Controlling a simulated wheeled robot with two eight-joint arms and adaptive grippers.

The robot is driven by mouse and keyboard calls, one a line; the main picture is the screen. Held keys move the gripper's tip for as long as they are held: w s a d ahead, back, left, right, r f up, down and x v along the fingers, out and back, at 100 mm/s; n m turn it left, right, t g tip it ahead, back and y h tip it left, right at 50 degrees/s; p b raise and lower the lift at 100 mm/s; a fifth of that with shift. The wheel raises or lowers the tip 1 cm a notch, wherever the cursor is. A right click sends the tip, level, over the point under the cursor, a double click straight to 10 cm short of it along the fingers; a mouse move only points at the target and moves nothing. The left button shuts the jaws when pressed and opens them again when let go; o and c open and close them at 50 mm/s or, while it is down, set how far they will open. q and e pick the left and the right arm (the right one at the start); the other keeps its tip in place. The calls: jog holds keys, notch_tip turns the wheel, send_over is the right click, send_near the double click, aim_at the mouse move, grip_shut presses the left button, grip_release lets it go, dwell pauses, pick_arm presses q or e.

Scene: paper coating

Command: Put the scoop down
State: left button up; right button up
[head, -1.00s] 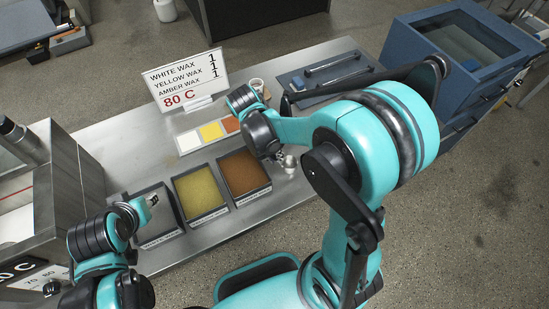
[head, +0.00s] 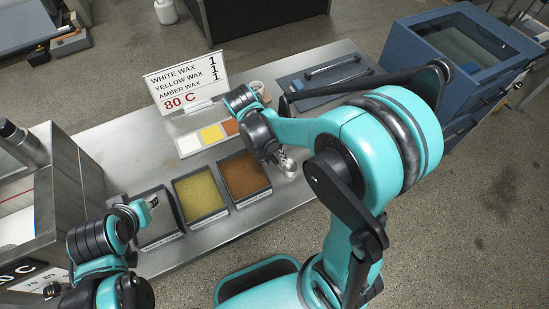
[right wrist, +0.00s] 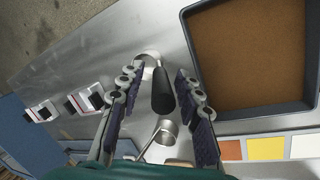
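The scoop (right wrist: 163,92) has a black handle and a bright metal end. In the right wrist view it lies between the two fingers of my right gripper (right wrist: 155,105), with a gap on either side of the handle. The right gripper is open. In the head view the right gripper (head: 284,160) is low over the steel table (head: 318,170), just right of the amber wax tray (head: 244,176), and it hides most of the scoop. My left gripper (head: 151,201) is over the dark-framed white wax tray (head: 158,222); its fingers are too small to read.
The yellow wax tray (head: 201,194) stands left of the amber one. Behind are a colour sample card (head: 212,133), a price-style sign (head: 188,84) and a small cup (head: 257,87). A dark board with bars (head: 325,73) lies at the back right.

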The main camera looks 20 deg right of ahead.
jog(key=p+v, duration=0.3)
jog(key=v, duration=0.7)
jog(key=s+d+r+n+t+y, duration=0.2)
jog(key=s+r+n+t+y, duration=0.1)
jog(key=s+n+t, duration=0.3)
jog(key=s+t, duration=0.1)
jog(key=t, duration=0.1)
jog(key=shift+s+r+t, duration=0.35)
jog(key=shift+t, duration=0.05)
jog(key=shift+w+f+b, duration=0.1)
jog(key=shift+b, duration=0.25)
notch_tip(320, 180, down, 7)
jog(key=b, duration=0.7)
